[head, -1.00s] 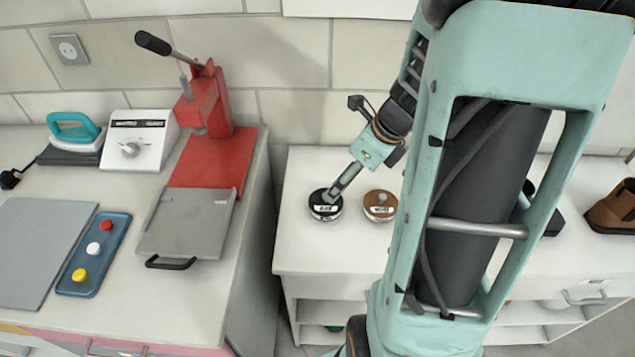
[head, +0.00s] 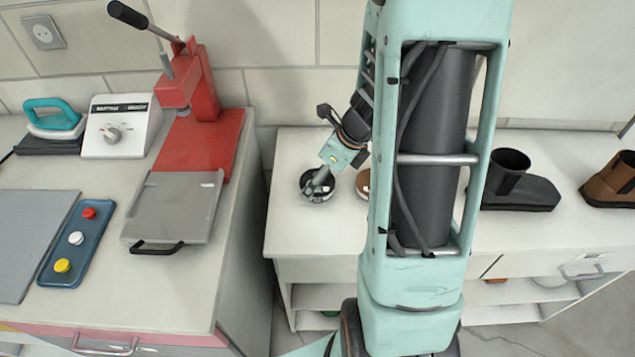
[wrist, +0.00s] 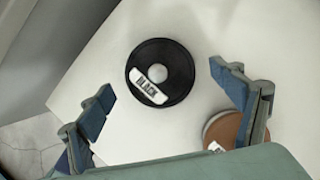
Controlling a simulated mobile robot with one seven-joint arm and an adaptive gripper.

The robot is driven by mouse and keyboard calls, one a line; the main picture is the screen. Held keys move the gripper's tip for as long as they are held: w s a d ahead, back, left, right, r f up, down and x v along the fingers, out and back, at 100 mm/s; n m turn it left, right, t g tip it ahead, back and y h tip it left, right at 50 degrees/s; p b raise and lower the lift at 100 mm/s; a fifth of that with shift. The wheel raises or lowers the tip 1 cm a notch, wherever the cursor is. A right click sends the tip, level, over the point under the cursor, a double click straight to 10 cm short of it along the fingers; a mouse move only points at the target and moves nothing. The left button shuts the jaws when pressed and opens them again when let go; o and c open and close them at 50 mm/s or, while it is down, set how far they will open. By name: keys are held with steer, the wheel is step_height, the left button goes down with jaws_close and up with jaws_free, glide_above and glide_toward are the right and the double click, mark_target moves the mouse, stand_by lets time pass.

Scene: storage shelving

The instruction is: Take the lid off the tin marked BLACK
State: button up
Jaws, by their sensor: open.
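The tin marked BLACK (wrist: 150,92) stands on the white counter. Its round black lid has a pale knob in the middle and a white label reading BLACK, and it appears in place. In the wrist view my gripper (wrist: 165,88) is open, with one blue-padded finger to the left of the tin and one to the right. Both fingers are apart from the lid. In the head view my gripper (head: 319,180) is over the tin (head: 306,193) and partly hides it. How high the fingertips are above the lid is hard to tell.
A brown-lidded tin (wrist: 222,128) stands close by, near the right finger. It is partly hidden by my arm in the head view (head: 362,184). A black boot (head: 525,192) and a brown shoe (head: 612,182) stand farther right. A red press (head: 205,125) is on the left counter.

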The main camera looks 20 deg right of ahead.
steer(key=c, duration=1)
steer(key=shift+r, duration=0.1)
